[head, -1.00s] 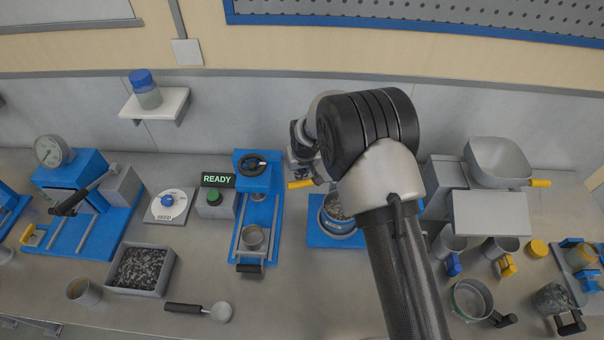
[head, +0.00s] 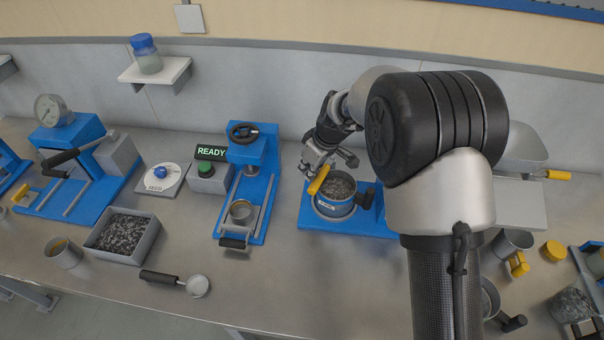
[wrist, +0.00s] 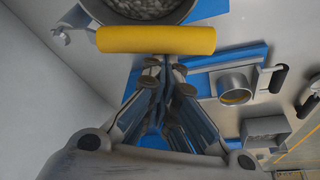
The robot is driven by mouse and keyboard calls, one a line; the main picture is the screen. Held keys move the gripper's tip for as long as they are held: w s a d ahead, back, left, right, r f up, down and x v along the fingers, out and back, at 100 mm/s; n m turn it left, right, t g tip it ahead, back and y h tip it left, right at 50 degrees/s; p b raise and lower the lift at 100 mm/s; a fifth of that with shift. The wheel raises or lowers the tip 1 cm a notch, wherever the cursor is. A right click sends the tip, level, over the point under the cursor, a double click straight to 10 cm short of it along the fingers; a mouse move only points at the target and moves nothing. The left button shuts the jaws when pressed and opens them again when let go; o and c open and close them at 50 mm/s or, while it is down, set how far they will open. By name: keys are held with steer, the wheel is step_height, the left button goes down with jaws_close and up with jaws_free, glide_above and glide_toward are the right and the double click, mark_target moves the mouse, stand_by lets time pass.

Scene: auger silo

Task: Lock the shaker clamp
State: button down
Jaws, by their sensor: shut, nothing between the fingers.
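The shaker is a blue base (head: 318,215) with a round sieve pan (head: 334,208) of dark gravel on it. The clamp's yellow handle (head: 319,181) sits at the pan's upper left edge, slanting up to the right. In the wrist view the yellow handle (wrist: 155,40) lies across the front of my fingertips, with the pan (wrist: 140,10) just beyond it. My gripper (head: 315,169) is shut and empty, right beside the handle. It also shows in the wrist view (wrist: 165,64), its tips close to the handle's near side; whether they touch is unclear.
A blue press (head: 252,180) with a metal cup stands left of the shaker, near a READY sign (head: 211,152) and green button. A gravel tray (head: 124,236) and scoop (head: 196,286) lie further left. My arm hides part of the right side.

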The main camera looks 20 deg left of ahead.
mark_target(318, 179)
steer(key=d+n+b, duration=0.1)
steer(key=s+d+n+b, duration=0.1)
steer(key=shift+d+f+n+g, duration=0.1)
steer(key=shift+d+n+g, duration=0.15)
steer(key=shift+n+g, duration=0.15)
steer(key=shift+s+d+b, duration=0.1)
steer(key=shift+d+b, duration=0.35)
steer(key=shift+b, duration=0.2)
steer(key=shift+d, duration=0.15)
